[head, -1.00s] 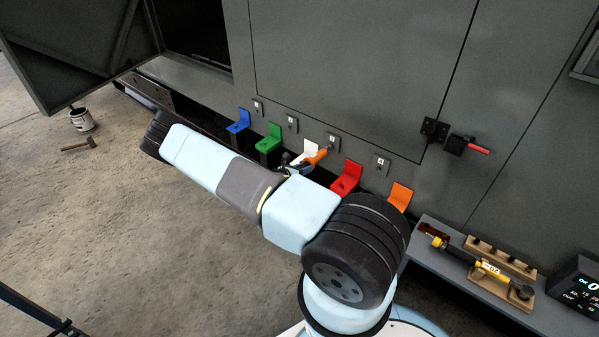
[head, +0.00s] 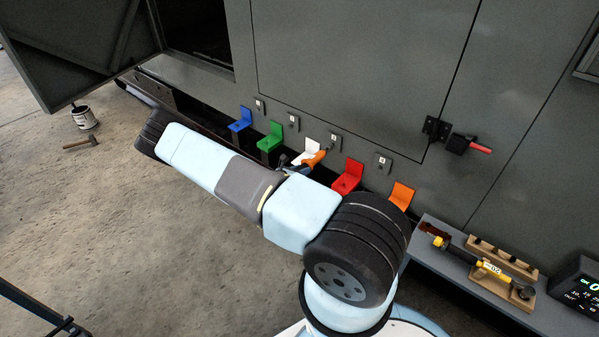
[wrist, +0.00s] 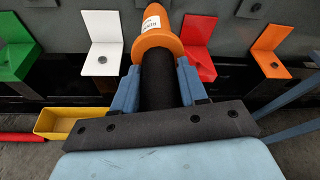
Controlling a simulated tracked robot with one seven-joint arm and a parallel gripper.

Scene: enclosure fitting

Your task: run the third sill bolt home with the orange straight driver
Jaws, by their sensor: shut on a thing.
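The orange straight driver (wrist: 160,45) has a black grip and a white label. My gripper (wrist: 158,85) is shut on its black grip, with a blue finger on each side. In the head view the driver (head: 314,159) points up and right at the small numbered sill plate (head: 334,141) above the white bracket and red bracket. A short grey shaft shows between the orange body and the plate. I cannot tell whether its tip touches the bolt; the driver hides the bolt in the wrist view.
The white bracket (wrist: 101,45) and red bracket (wrist: 197,50) flank the driver, with green (head: 270,138), blue (head: 240,120) and orange (head: 401,195) ones further along. A yellow tray (wrist: 70,122) shows lower left. A shelf (head: 450,257) with a yellow-black tool stands right.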

